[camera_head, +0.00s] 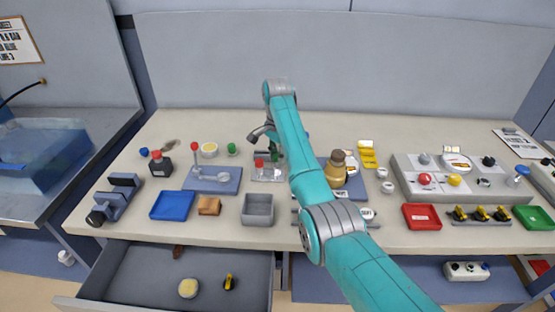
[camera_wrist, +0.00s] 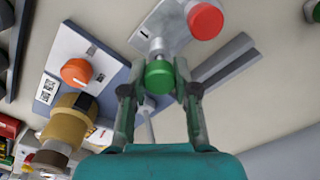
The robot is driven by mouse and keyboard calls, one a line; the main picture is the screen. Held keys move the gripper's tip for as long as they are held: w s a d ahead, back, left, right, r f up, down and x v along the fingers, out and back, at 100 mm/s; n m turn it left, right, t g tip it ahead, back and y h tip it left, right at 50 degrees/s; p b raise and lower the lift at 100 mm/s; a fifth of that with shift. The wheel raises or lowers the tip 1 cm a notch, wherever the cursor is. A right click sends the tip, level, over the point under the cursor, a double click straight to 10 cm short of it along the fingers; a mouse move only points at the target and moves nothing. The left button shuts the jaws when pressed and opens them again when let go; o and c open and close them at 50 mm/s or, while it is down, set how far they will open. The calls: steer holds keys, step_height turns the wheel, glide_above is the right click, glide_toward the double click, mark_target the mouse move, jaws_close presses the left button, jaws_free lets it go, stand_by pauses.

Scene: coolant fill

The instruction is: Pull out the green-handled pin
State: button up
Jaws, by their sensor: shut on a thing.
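The green-handled pin's round green handle (camera_wrist: 159,76) sits between the two fingers of my gripper (camera_wrist: 159,88) in the wrist view. The fingers are shut on it from both sides. A grey metal piece shows just beyond the handle, at the edge of a pale plate (camera_wrist: 143,38). I cannot tell how deep the pin sits. In the head view my gripper (camera_head: 272,150) is low over the middle of the bench, beside the pale plate (camera_head: 268,174); my arm hides much of that spot.
A red knob (camera_wrist: 205,20) stands on the same plate, close to my gripper. An orange knob (camera_wrist: 76,71) on a blue-grey plate and a brass vessel (camera_head: 338,170) are near. A blue tray (camera_head: 172,205) and grey bin (camera_head: 258,209) lie at the front. A drawer (camera_head: 190,275) stands open below.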

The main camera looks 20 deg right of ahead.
mark_target(277, 155)
steer(key=shift+r, duration=1.95)
